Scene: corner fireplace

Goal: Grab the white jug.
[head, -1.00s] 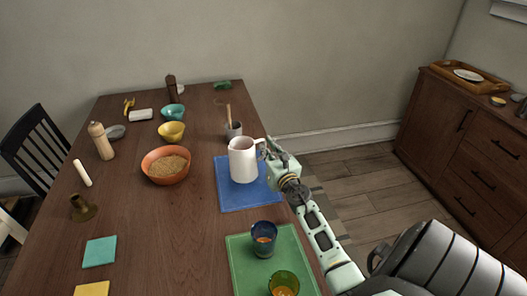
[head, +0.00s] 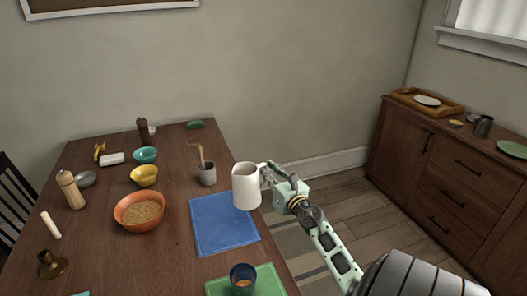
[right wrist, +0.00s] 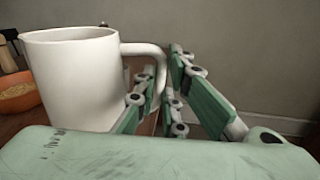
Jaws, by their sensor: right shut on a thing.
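The white jug (head: 246,187) is upright near the right edge of the table in the head view, off to the right of the blue mat's middle. My right gripper (head: 268,175) is shut on its handle, at the jug's right side. In the right wrist view the jug (right wrist: 78,82) fills the left part and its handle (right wrist: 150,50) runs between the fingers (right wrist: 158,88). The jug's base is hidden in the wrist view; in the head view it appears raised above the table. My left gripper is not in view.
The blue mat (head: 222,225) is bare. A grey cup with a wooden utensil (head: 207,175) stands behind it. An orange bowl of grain (head: 139,212) is to the left. A blue glass (head: 242,279) stands on a green mat (head: 270,283) in front. A sideboard (head: 440,170) is at the right.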

